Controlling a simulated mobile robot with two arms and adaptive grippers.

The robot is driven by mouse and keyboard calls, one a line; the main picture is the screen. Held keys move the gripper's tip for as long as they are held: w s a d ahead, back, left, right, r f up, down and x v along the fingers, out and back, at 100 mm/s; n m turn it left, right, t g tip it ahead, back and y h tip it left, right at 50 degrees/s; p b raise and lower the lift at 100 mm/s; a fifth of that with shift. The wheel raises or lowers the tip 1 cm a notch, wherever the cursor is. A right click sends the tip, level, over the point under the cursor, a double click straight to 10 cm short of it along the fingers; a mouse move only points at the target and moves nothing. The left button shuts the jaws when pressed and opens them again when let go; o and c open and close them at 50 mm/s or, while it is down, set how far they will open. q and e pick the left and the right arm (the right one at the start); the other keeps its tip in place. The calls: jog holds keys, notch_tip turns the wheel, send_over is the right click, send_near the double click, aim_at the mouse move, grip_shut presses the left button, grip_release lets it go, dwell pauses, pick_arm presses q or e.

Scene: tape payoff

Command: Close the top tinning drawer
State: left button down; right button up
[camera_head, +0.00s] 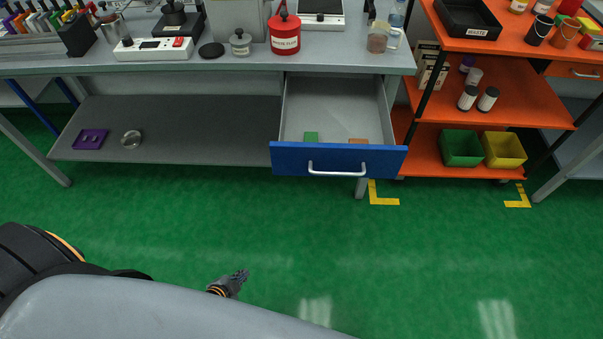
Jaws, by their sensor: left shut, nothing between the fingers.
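The drawer (290,160) under the grey workbench is pulled out, with a blue front and a silver bar handle (338,171). Its grey inside shows a small green item and a small orange-brown item near the front. My left gripper (240,275) is small and dark, low in the picture over the green floor. It is shut and empty, below and to the left of the drawer front, apart from it. My right gripper is not in view.
The workbench top (345,62) carries a red can (284,33), a white power strip (152,49) and jars. A lower shelf (190,120) holds a purple tray (90,139) and a round metal dish (131,140). An orange shelf cart (525,97) stands at right. The floor in front is clear.

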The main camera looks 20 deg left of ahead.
pick_arm(q)
jog(key=w+d+r+m+t+h+b, duration=0.15)
jog(key=w+r+m+t, duration=0.35)
jog(key=w+r, duration=0.55)
jog(key=m+t+h, duration=0.2)
jog(key=m+h, duration=0.4)
jog(key=m, duration=0.3)
send_near(308, 164)
jog(key=s, duration=0.7)
jog(key=shift+w+d, duration=0.45)
jog(key=shift+w, duration=1.6)
jog(key=shift+w+d, duration=0.45)
jog(key=shift+w, duration=1.55)
jog(key=shift+w+d, duration=0.5)
jog(key=shift+w, duration=1.55)
